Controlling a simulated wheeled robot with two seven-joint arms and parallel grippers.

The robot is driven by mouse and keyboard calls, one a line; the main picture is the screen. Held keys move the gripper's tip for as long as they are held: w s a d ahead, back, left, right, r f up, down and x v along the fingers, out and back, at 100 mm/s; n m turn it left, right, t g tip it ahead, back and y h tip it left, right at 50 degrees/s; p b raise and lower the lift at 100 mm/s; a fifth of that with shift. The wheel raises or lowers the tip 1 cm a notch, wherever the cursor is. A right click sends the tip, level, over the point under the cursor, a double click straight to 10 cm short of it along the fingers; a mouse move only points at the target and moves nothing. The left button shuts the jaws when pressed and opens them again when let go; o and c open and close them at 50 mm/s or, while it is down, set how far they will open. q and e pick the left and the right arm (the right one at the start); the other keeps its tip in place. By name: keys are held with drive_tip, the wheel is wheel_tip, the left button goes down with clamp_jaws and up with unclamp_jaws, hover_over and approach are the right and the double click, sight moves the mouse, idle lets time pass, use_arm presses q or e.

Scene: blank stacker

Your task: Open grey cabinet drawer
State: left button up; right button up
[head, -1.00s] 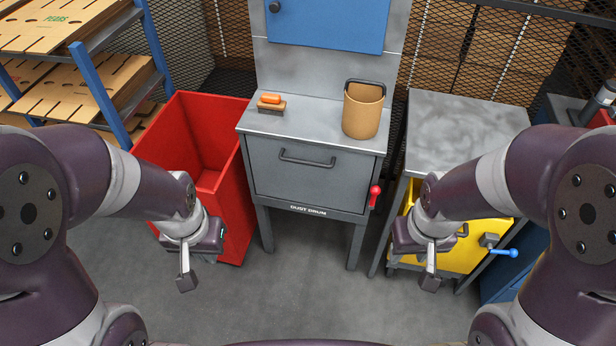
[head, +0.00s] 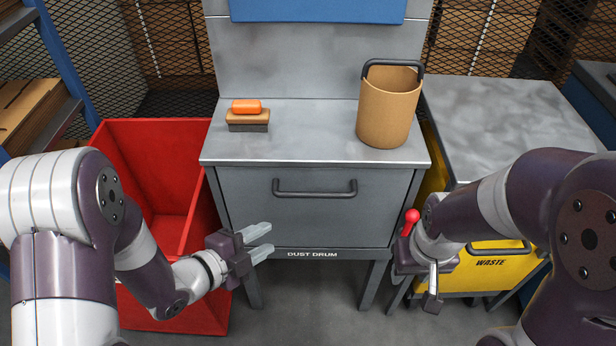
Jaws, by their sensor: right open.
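The grey cabinet (head: 235,215) stands in the middle, with "DUST DRUM" written under its drawer front (head: 310,228). The drawer is closed flush with the cabinet. Its dark bar handle (head: 315,194) runs across the upper front. My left gripper (head: 266,242) is open and empty, in front of the drawer's lower left part, below and left of the handle. Its two pale fingers point right. My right gripper (head: 432,285) hangs right of the cabinet, pointing down and empty, away from the handle. A red knob (head: 411,216) shows just above it at the cabinet's right side.
A brush with an orange handle (head: 247,115) and a tan bucket (head: 388,108) stand on the cabinet top. A red bin (head: 150,128) stands at left. A grey table (head: 510,115) and a yellow bin marked WASTE (head: 505,272) are at right. Floor before the cabinet is clear.

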sight(318, 193)
use_arm(q)
drive_tip(key=d+r+m+t+h, duration=0.1)
drive_tip(key=d+r+m+h, duration=0.2)
drive_tip(key=r+m, duration=0.15)
drive_tip(key=x, duration=0.4)
drive_tip(key=b+x, duration=0.1)
drive_tip(key=x, duration=0.7)
drive_tip(key=shift+w+a+r, duration=0.25)
drive_tip(key=shift+a+r, duration=0.05)
clamp_jaws()
